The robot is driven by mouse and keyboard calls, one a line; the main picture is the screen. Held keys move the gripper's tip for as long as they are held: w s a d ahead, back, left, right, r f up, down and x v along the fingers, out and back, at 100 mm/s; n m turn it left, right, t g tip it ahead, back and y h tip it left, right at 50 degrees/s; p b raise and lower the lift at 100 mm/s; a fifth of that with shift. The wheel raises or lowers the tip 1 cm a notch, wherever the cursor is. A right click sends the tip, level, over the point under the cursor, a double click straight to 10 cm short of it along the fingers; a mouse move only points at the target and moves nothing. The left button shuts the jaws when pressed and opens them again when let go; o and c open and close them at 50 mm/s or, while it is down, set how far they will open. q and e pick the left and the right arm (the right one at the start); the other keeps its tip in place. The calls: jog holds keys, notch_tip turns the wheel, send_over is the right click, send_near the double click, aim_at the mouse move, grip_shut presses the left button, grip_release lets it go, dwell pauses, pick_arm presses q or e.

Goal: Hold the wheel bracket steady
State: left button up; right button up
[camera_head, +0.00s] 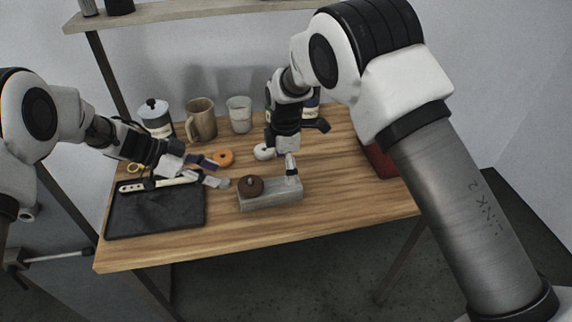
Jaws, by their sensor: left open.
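What looks like the wheel bracket, a grey block (271,199), lies near the table's front edge. A brown round wheel-like piece (250,186) sits on its left end. My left gripper (218,174) is open, just left of the block and apart from it, with its fingers pointing right. My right gripper (291,172) points down at the block's right end. Its fingertips overlap a narrow light part there, and I cannot tell whether they grip it.
A black tray (155,213) lies at the table's left, with a light-handled tool across its back edge. A red object (379,161) is at right. The front right wood is clear.

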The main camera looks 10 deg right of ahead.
aim_at(275, 192)
notch_tip(275, 192, down, 8)
jog(key=shift+w+d+r, duration=0.1)
jog(key=shift+r, duration=0.1)
jog(key=shift+f, duration=0.1)
jog(key=shift+d, duration=0.1)
